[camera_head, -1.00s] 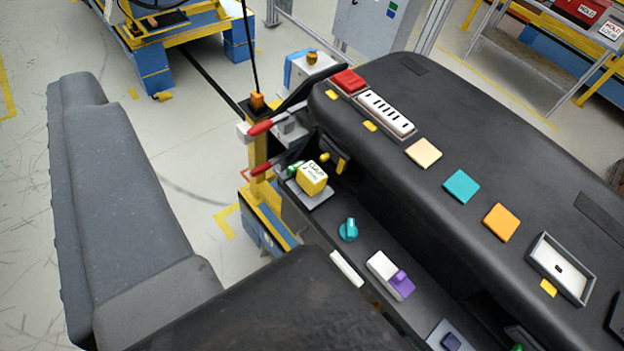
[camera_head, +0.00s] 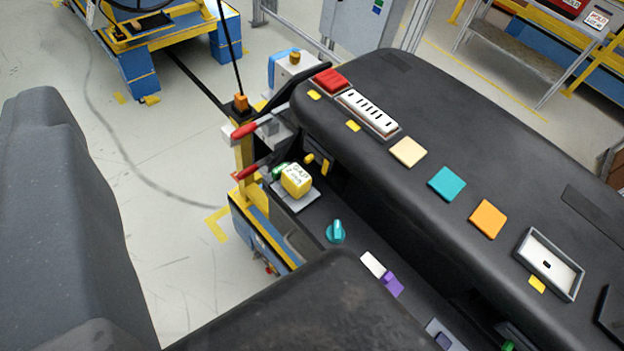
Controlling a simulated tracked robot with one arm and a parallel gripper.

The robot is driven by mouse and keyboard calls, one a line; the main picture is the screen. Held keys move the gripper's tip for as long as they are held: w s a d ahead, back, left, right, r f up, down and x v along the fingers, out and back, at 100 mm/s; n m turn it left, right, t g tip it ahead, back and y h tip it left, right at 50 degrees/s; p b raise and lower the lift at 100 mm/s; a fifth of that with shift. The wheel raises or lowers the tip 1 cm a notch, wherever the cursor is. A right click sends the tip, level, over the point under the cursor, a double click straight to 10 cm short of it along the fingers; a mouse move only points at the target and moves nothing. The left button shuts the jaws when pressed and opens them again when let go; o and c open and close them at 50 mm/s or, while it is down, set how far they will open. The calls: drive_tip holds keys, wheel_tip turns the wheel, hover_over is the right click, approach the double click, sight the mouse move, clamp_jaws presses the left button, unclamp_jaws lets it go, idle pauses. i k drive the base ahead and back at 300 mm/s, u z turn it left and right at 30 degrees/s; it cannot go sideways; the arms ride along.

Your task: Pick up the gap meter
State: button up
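The gap meter (camera_head: 297,180) is a small yellow block with dark lettering on its top. It sits on a grey plate (camera_head: 292,198) at the far left end of the dashboard's lower shelf, beside a small green part. My gripper (camera_head: 190,175) shows as two large dark jaws close to the camera, one at the left edge and one at the bottom. The gap meter is beyond the jaws, untouched and in clear view.
A teal knob (camera_head: 336,231) and a white and purple switch (camera_head: 382,272) are nearer on the shelf. The black dashboard top (camera_head: 450,130) rises to the right. Red-tipped levers (camera_head: 244,130) and a yellow post stand just left of the meter. Open floor lies further left.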

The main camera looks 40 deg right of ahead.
sight(295, 181)
drive_tip(key=z, duration=2.65)
drive_tip(key=k, duration=1.3)
drive_tip(key=u, duration=1.7)
drive_tip(key=i, duration=1)
drive_tip(key=z, duration=0.05)
